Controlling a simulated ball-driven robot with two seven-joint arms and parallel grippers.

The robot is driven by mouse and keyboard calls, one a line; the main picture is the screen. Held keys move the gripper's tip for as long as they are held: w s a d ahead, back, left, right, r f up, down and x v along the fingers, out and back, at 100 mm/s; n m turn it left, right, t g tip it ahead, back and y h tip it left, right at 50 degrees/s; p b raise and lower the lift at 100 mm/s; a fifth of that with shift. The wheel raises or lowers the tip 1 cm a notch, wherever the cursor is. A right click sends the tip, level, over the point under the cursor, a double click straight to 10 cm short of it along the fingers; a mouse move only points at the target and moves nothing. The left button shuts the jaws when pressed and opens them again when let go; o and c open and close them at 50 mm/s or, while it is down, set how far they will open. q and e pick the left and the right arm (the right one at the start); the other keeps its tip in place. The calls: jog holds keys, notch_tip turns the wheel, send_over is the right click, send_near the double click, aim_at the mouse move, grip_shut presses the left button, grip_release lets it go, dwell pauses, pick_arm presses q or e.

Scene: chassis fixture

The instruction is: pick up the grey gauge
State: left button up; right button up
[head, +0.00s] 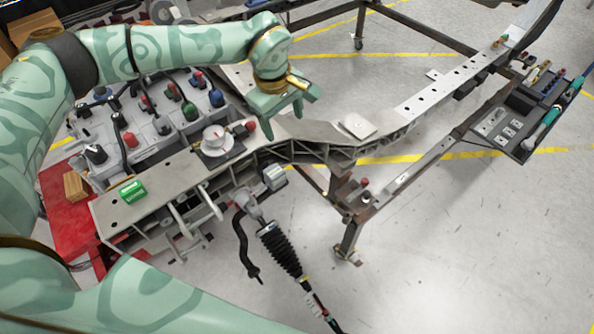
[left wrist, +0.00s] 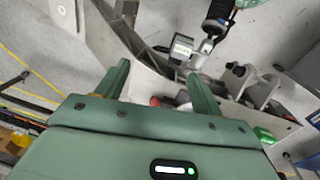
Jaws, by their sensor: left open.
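The grey gauge (head: 214,140), a round pale dial on a dark base, appears to sit on top of the chassis rail (head: 165,182) in the head view. My left gripper (head: 284,121) is open and empty, pointing down over the rail to the right of the gauge. A red knob (head: 250,126) lies between them. In the left wrist view my open left fingers (left wrist: 160,72) show with the rail beneath, and the gauge cannot be told clearly there. My right gripper is not in view.
A green block (head: 132,190) sits on the rail's near end. A tray of coloured parts (head: 150,115) stands behind the gauge. A flat light plate (head: 355,126) lies on the rail to the right. A black bellows rod (head: 280,250) hangs below. Open floor lies lower right.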

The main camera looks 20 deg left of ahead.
pick_arm(q)
jog(key=s+a+g, duration=0.1)
jog(key=s, duration=0.1)
jog(key=b, duration=0.2)
send_over(274, 170)
jog(key=shift+m+y, duration=0.3)
jog(key=shift+y, duration=0.1)
jog(key=f, duration=1)
jog(key=shift+s+d+f, duration=0.1)
jog(key=shift+d+f, duration=0.1)
jog(key=shift+d, duration=0.2)
jog(key=f, duration=0.2)
jog(key=f+b, duration=0.1)
jog(key=f, duration=0.3)
jog(key=shift+a+f, duration=0.1)
jog(key=shift+a, duration=0.25)
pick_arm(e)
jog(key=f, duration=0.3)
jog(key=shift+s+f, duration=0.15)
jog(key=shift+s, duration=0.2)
pick_arm(q)
jog(key=c, duration=1.3)
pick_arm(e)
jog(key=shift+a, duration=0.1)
